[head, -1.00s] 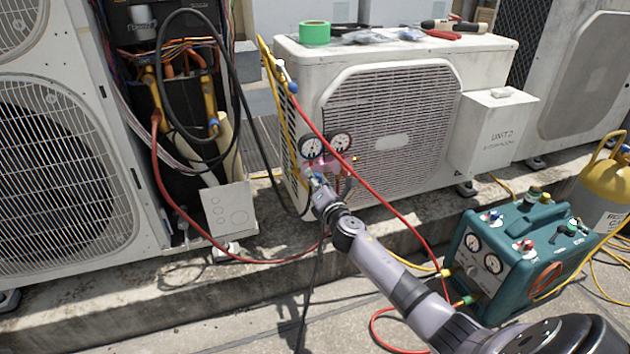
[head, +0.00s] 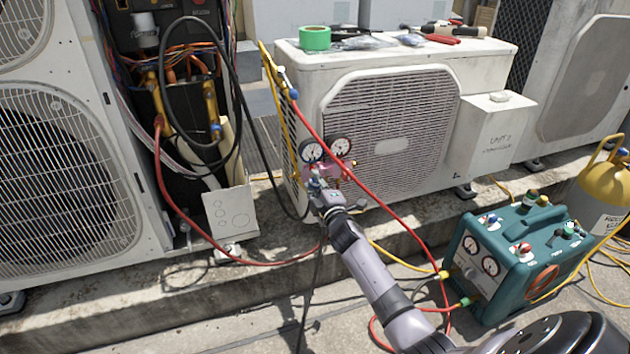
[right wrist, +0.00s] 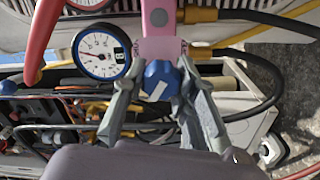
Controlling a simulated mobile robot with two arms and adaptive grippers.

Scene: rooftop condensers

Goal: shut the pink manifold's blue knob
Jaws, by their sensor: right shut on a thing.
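The pink manifold (head: 326,170) hangs at the left front of the middle condenser, with two round gauges above it. It also shows in the right wrist view (right wrist: 160,45). There, its blue knob (right wrist: 160,80) has a white mark that lies tilted. My right gripper (right wrist: 158,92) is shut on the blue knob, one finger on each side of it. In the head view my right gripper (head: 317,184) is at the manifold's lower left and hides most of the knob. My left gripper is not in view.
A red hose (head: 385,200) crosses in front of the condenser (head: 440,150). A teal recovery machine (head: 525,260) and a yellow cylinder (head: 600,180) stand at right. An open unit with wiring (head: 185,100) is at left. Tools and green tape (head: 315,38) lie on the condenser.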

